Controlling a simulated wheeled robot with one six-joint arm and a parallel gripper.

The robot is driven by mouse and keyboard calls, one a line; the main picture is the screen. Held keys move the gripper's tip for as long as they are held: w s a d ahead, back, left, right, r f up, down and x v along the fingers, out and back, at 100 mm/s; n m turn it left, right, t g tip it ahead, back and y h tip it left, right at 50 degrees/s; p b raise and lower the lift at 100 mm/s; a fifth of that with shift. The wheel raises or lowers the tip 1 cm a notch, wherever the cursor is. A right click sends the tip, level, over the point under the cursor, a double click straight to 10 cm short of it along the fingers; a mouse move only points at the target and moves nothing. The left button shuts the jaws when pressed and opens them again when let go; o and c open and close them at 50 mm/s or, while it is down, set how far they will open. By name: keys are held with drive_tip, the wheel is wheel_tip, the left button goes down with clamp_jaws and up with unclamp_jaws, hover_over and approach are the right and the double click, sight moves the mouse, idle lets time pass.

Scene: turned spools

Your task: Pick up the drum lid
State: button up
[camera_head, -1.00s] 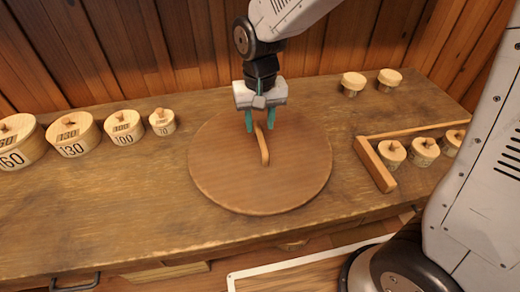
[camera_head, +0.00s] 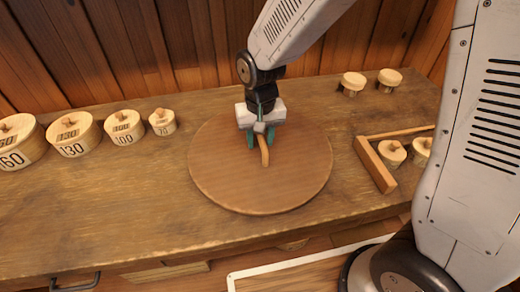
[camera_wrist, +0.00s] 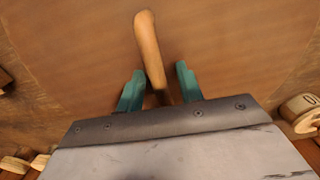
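The drum lid (camera_head: 225,180) is a large round brown wooden disc lying flat on the bench. A raised wooden bar handle (camera_head: 265,155) runs across its middle. My gripper (camera_head: 261,138) is low over the lid, at the far end of the handle. In the wrist view the two teal fingers (camera_wrist: 158,90) are apart, one on each side of the handle (camera_wrist: 150,50). A gap shows between the handle and the right finger; the left finger is nearer to it. The far end of the handle is partly hidden by my gripper.
Numbered round lidded boxes (camera_head: 73,136) stand in a row at the left. Small lidded spools (camera_head: 353,83) stand at the back right. A wooden angle frame (camera_head: 374,165) lies right of the lid, with more small spools (camera_head: 392,153). A plank wall (camera_head: 120,50) closes the back.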

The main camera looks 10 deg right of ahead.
drive_tip(key=shift+f, duration=0.15)
clamp_jaws()
idle(1.5)
